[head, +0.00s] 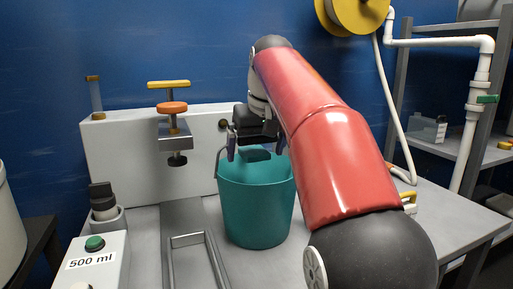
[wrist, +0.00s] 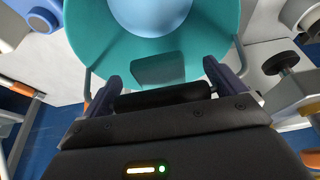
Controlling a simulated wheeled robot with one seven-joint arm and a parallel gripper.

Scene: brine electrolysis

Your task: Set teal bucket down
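The teal bucket (head: 257,207) stands upright, at or just above the grey bench top; I cannot tell whether its base touches. In the wrist view the bucket (wrist: 92,38) shows its open top with a pale blue round area inside. Its wire handle is raised, with a black grip (wrist: 163,97). My gripper (head: 257,146) is above the bucket, pointing down. In the wrist view its two fingers (wrist: 166,85) sit at the two ends of the black grip and appear to clamp it. The far side of the bucket's base is hidden.
A white panel with a clamp (head: 173,130) with orange and yellow knobs stands behind and left. A grey metal frame (head: 192,240) lies left of the bucket. A white box marked 500 ml (head: 98,265) is at front left. My arm hides much of the bench's right side.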

